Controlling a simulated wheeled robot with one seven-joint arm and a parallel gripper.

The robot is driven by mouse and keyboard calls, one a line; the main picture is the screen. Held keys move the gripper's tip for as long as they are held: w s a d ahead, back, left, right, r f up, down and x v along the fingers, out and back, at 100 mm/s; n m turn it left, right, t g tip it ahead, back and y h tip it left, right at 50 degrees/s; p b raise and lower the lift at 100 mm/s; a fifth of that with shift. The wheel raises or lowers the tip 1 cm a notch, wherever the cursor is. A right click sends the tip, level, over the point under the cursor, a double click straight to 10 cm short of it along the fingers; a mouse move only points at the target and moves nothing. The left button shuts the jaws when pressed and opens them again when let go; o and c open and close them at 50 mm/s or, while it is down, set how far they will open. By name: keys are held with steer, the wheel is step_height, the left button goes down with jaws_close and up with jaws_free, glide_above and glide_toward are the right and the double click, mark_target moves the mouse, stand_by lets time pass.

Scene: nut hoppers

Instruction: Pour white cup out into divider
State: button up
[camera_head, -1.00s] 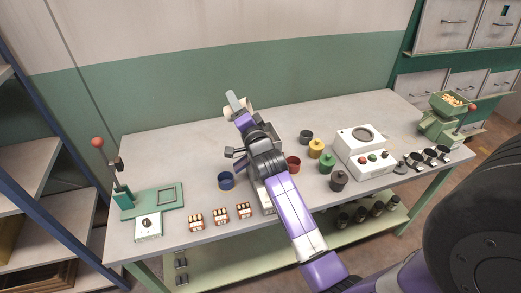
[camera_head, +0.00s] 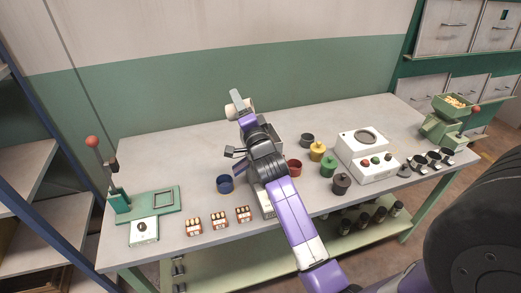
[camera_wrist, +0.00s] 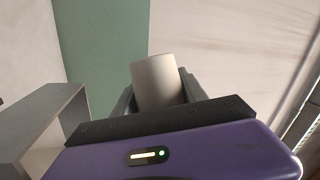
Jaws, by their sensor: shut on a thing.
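My gripper (camera_head: 238,103) is raised over the back middle of the workbench. It is shut on the white cup (camera_head: 230,113), which looks tilted in the head view. In the wrist view the white cup (camera_wrist: 156,80) sits between the grey fingers, its smooth pale side facing me. Its mouth and contents are hidden. A grey open-sided box (camera_wrist: 38,122) at the left of the wrist view may be the divider. In the head view a grey box (camera_head: 277,141) shows partly behind my arm, below and right of the cup; I cannot see its inside.
A blue cup (camera_head: 225,184) stands left of my arm, and red (camera_head: 294,167), yellow (camera_head: 317,150) and green (camera_head: 328,167) pots stand right. A white scale-like device (camera_head: 366,157) is further right. A green lever press (camera_head: 122,200) stands at left. The back-left bench is clear.

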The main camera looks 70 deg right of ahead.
mark_target(250, 99)
steer(key=shift+s+d+r+m+h+b, duration=0.1)
steer(key=shift+s+d+m+h+b, duration=0.2)
steer(key=shift+m+b, duration=0.4)
steer(key=shift+s+r+m+h+b, duration=0.2)
steer(key=shift+m+b, duration=0.45)
steer(key=shift+b, duration=1.3)
steer(key=shift+s+r+m+h+b, duration=0.2)
steer(key=shift+m+h+b, duration=0.3)
steer(key=shift+b, duration=1.45)
steer(key=shift+s+r+m+h+b, duration=0.15)
steer(key=shift+m+b, duration=0.6)
steer(key=shift+b, duration=1.2)
steer(key=shift+s+d+r+m+g+h+b, duration=0.15)
steer(key=shift+s+m+g+h+b, duration=0.2)
steer(key=shift+m+b, duration=0.9)
steer(key=shift+s+d+r+m+g+h+b, duration=0.1)
steer(key=shift+r+m+g+h+b, duration=0.3)
steer(key=shift+b, duration=1.65)
steer(key=shift+s+d+f+m+g+h+b, duration=0.1)
steer(key=shift+s+m+g+h+b, duration=0.3)
steer(key=shift+m+b, duration=0.9)
